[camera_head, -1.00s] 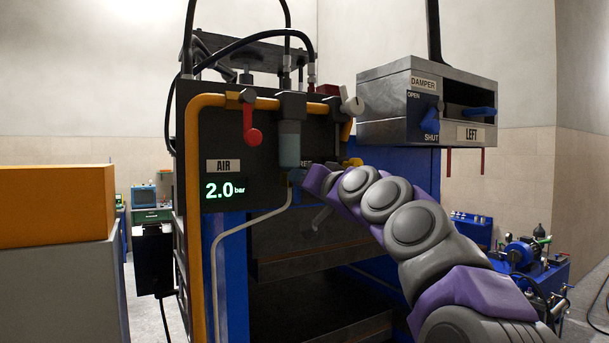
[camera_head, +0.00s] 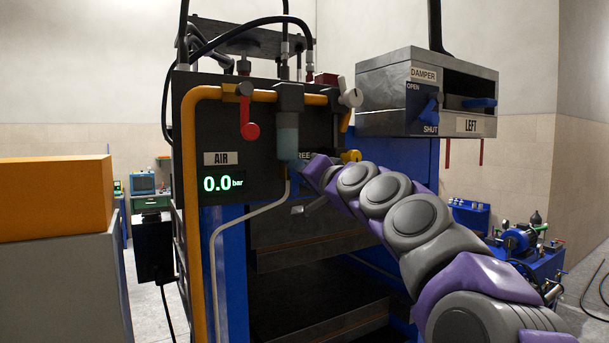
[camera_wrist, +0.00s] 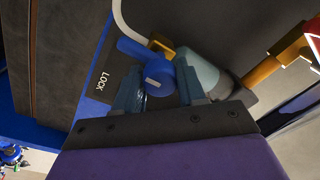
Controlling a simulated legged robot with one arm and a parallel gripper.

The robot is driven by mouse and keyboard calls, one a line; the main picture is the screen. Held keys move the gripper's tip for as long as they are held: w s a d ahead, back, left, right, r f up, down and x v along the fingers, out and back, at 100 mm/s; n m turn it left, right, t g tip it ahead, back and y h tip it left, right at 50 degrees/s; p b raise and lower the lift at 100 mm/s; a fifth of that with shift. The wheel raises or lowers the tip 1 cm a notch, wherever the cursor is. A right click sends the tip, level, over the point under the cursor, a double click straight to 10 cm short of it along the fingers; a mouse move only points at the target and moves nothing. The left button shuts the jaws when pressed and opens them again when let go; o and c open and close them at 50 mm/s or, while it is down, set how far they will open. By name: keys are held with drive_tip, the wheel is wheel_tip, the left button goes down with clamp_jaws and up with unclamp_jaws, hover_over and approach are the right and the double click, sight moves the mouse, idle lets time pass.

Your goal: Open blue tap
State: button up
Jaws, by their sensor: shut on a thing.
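The blue tap (camera_wrist: 157,72) shows in the wrist view, with its round hub and a lever pointing up and left. My gripper (camera_wrist: 160,84) is shut on the blue tap, one finger on each side. Beside it is the pale grey-blue filter bowl (camera_wrist: 202,72). In the head view the blue tap (camera_head: 297,165) shows only as a small blue patch under the filter bowl (camera_head: 288,135), at the end of my arm. The gripper's fingers are mostly hidden there. The air display (camera_head: 222,184) reads 0.0 bar.
A red lever (camera_head: 249,131) hangs from the yellow pipe (camera_head: 197,130) left of the filter bowl. A grey damper box (camera_head: 384,102) with blue levers hangs at upper right. A yellow knob (camera_head: 351,156) sits near my arm. An orange block (camera_head: 55,196) stands at left.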

drive_tip(key=o, duration=1)
drive_tip(key=shift+a+f, duration=0.2)
drive_tip(key=shift+f, duration=0.1)
drive_tip(key=shift+a+r, duration=0.1)
drive_tip(key=shift+s, duration=0.1)
drive_tip(key=b+v, duration=0.1)
drive_tip(key=v, duration=1.6)
